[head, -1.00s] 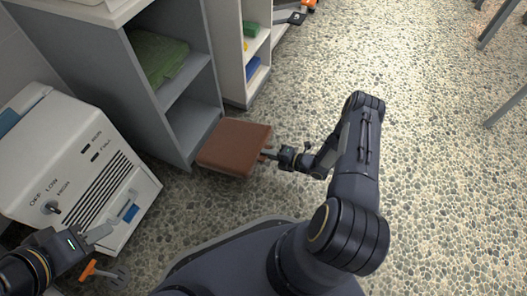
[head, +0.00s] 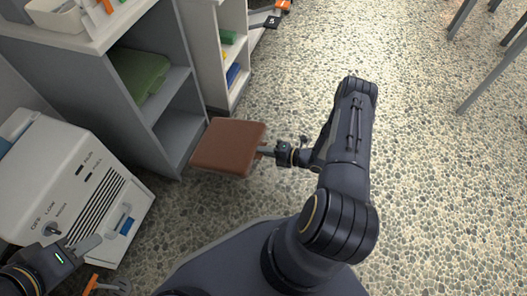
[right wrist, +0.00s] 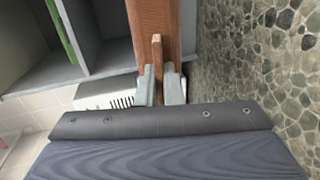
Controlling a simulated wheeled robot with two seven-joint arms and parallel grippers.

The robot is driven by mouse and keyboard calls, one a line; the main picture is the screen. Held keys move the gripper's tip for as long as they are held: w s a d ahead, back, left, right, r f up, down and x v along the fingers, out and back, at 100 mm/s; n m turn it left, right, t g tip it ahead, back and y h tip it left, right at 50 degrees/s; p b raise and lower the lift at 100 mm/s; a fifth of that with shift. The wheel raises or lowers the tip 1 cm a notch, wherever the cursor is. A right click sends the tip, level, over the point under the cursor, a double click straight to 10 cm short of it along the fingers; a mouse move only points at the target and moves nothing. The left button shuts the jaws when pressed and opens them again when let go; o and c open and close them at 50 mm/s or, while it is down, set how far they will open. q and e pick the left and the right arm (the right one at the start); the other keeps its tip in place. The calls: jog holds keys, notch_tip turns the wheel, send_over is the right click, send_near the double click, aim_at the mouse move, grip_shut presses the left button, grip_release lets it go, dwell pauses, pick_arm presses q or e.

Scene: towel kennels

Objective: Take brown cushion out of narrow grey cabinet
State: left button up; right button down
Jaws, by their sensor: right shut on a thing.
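The brown cushion (head: 228,145) is a flat square pad in front of the narrow grey cabinet (head: 165,75), above the floor. Its left edge overlaps the cabinet's front edge in the head view; I cannot tell whether they touch. My right gripper (head: 265,152) is shut on the cushion's right side. In the right wrist view the gripper (right wrist: 160,85) grips a brown tab on the edge of the cushion (right wrist: 153,18). The cabinet's lower compartment looks empty. My left gripper (head: 88,244) is beside the white machine; its jaw opening is unclear.
A folded green towel (head: 140,74) lies in the cabinet's upper compartment. A white shelf (head: 212,50) with small colored items stands beyond it. The white machine (head: 70,190) with a dial stands at the left. Pebbled floor (head: 430,190) is open at the right.

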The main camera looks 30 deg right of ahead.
notch_tip(320, 180, up, 7)
jog(key=p, duration=0.4)
jog(key=shift+s+d+f, duration=0.15)
jog(key=shift+s+d, duration=0.15)
jog(key=shift+s, duration=0.05)
